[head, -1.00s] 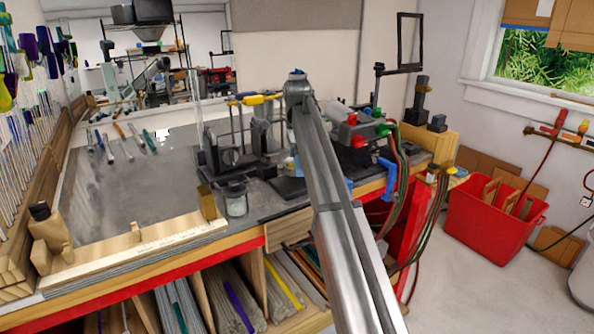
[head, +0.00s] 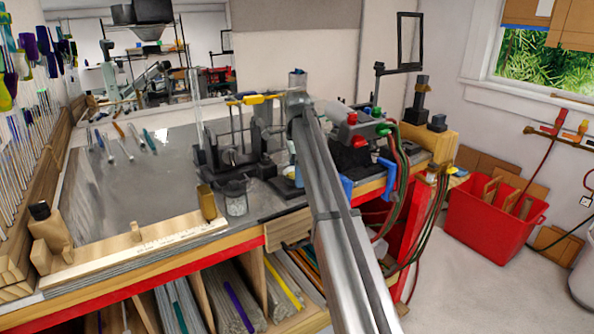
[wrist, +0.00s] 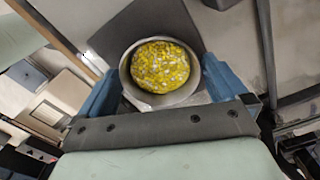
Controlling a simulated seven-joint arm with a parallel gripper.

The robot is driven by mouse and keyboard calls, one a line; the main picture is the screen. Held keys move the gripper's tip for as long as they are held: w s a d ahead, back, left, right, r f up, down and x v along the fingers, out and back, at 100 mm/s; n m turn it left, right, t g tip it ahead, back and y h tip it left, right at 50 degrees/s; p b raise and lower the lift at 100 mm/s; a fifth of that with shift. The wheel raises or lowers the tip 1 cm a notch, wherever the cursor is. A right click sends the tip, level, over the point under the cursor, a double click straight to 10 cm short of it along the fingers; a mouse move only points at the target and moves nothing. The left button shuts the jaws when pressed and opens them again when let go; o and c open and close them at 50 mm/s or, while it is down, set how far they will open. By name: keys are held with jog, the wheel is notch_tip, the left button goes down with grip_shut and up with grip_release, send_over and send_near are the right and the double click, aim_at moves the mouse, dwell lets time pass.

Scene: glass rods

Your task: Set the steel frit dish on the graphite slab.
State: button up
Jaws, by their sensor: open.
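The steel frit dish (wrist: 130,85) is a round metal bowl filled with yellow frit (wrist: 160,66), seen from above in the wrist view. My gripper (wrist: 160,78) is open, with one blue finger on each side of the dish. I cannot tell whether either finger touches its wall. A flat dark grey slab, seemingly the graphite slab (wrist: 112,42), lies just beyond the dish. The dish overlaps the slab's near part in the picture; what lies under the dish is hidden. In the head view my arm crosses the bench and the gripper cannot be made out.
In the head view, a glass jar (head: 236,197) and a brass cup (head: 207,203) stand near the bench's front edge. Burner gear with red and green knobs (head: 352,130) stands right of my arm. The grey bench top (head: 130,190) at left is largely clear.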

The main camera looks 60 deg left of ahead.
notch_tip(320, 180, up, 12)
jog(key=shift+r, duration=0.2)
dwell(0.4)
dwell(0.5)
